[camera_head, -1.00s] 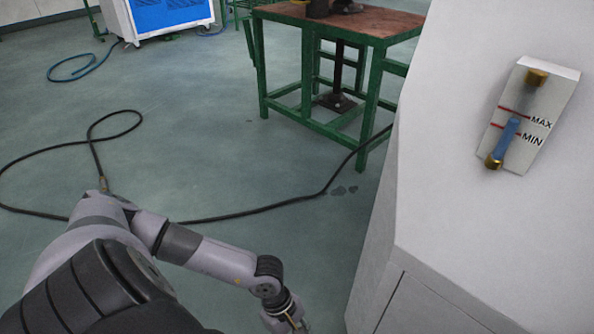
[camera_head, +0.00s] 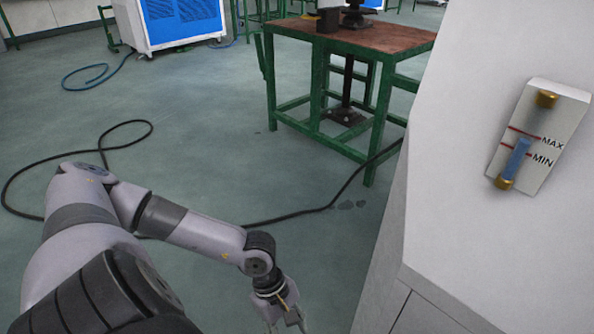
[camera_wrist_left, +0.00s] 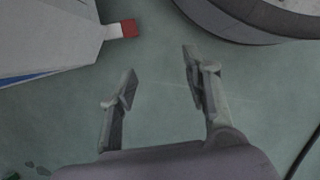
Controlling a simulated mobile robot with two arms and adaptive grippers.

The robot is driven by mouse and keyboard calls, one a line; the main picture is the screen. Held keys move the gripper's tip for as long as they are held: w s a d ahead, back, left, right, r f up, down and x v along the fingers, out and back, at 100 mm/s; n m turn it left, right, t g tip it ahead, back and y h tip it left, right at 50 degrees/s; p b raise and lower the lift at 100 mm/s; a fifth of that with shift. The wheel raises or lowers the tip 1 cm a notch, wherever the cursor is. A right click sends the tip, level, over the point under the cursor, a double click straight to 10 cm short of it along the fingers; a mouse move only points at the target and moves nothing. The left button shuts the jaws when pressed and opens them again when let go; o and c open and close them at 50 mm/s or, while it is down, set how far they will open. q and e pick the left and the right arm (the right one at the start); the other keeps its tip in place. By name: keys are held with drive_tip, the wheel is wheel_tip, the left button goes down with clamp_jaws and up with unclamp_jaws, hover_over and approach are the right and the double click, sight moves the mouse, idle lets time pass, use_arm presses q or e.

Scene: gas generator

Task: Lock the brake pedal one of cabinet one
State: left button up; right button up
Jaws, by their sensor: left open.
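A white cabinet (camera_head: 480,200) fills the right side of the head view. In the left wrist view, a pale cabinet side (camera_wrist_left: 50,35) is at the upper left. A short pale pedal with a red tip (camera_wrist_left: 129,28) sticks out from it to the right; it seems to be the brake pedal. The head view does not show the pedal. My left gripper (camera_head: 287,318) is low beside the cabinet, left of it. In the wrist view its fingers (camera_wrist_left: 158,62) are spread and empty, with the red tip ahead and left, apart from them. My right gripper is out of view.
A level gauge (camera_head: 540,137) marked MAX and MIN is on the cabinet. A green-framed table (camera_head: 360,40) stands behind it. A black hose (camera_head: 285,216) lies on the floor. A blue-and-white machine (camera_head: 180,22) stands at the back. Open floor is left of the cabinet.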

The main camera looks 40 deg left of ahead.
use_arm(q)
drive_tip(key=shift+v, duration=1.35)
